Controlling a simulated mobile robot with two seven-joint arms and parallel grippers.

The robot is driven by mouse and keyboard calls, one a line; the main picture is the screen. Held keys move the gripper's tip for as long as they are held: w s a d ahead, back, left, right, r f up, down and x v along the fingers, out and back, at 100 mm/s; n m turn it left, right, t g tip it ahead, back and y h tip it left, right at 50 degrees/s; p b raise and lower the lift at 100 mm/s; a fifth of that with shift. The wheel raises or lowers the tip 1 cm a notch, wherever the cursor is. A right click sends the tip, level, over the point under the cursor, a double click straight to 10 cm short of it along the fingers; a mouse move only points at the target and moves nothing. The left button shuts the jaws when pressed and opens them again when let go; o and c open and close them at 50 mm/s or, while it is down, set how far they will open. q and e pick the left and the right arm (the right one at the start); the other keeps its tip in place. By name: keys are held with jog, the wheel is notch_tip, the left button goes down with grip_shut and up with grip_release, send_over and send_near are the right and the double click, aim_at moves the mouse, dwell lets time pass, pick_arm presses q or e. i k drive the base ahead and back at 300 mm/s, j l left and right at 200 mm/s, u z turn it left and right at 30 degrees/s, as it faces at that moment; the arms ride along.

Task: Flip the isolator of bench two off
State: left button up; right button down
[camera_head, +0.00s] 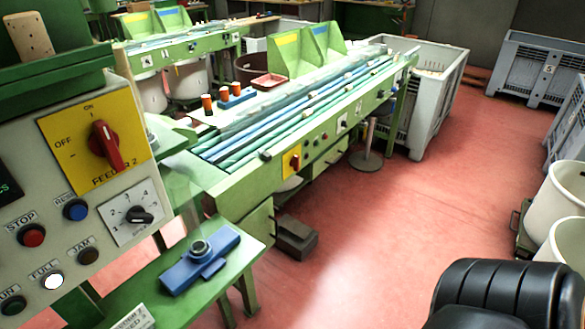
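A yellow plate with a red rotary handle (295,162) sits on the front of the nearer green bench (238,196). It is small, and I cannot read its marks or tell its position surely. A larger red rotary switch (105,145) is on the grey panel at left, on a yellow plate marked FEEDER 2. Its handle stands roughly upright, toward ON; OFF is at its left. Neither gripper is in view.
The grey panel (20,205) carries stop, reset and jam buttons and a small dial (139,215). A blue device (200,262) lies on a green table. A black padded seat-like thing (510,290) is at bottom right. The red floor (400,210) between is mostly clear.

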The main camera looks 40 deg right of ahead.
aim_at(294, 162)
jog(key=i+l, duration=0.1)
jog(key=l, duration=0.85)
jog(key=i+l+u, duration=0.15)
jog(key=l, duration=0.8)
